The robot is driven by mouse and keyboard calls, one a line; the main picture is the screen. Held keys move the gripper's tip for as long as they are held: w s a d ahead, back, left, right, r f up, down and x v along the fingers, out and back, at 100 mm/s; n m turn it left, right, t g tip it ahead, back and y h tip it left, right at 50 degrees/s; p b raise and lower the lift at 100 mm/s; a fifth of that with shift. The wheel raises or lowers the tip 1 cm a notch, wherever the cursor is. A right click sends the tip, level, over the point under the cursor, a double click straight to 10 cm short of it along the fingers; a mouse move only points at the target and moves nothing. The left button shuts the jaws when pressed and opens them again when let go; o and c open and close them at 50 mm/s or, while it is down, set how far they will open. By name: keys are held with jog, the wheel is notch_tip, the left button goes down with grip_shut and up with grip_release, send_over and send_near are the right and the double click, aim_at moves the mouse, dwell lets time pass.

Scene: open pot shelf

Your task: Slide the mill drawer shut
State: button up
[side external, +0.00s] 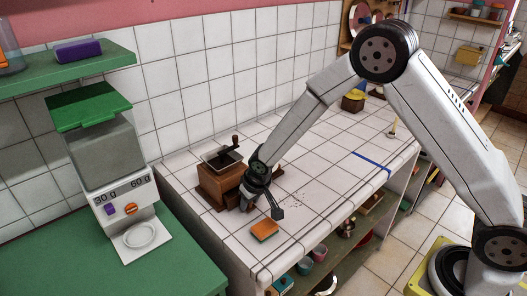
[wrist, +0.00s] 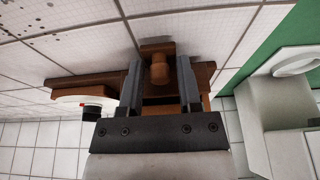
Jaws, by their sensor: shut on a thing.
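The brown wooden mill (side external: 214,186), with a dark top and crank handle, stands upright on the white tiled counter. In the wrist view, a wooden drawer front (wrist: 148,48) with a round knob (wrist: 158,70) shows between the two fingers of my gripper (wrist: 159,72). The fingers are shut on the drawer, one on each side. A dark gap shows behind the knob; how far the drawer stands out is hard to tell.
An orange sponge (side external: 264,231) lies near the counter's front edge, close to my gripper. A white dispenser (side external: 127,207) with a green lid stands at the left. A blue strip (side external: 372,162) crosses the counter; the tiles before it are mostly clear.

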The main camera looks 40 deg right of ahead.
jog(key=shift+s+f, duration=0.4)
jog(key=shift+f, duration=0.15)
jog(key=shift+w, duration=1.1)
jog(key=o, duration=0.3)
jog(key=shift+w+r, duration=0.15)
jog(key=shift+r, duration=1.2)
jog(key=shift+w+r, duration=0.1)
jog(key=shift+r, duration=1.25)
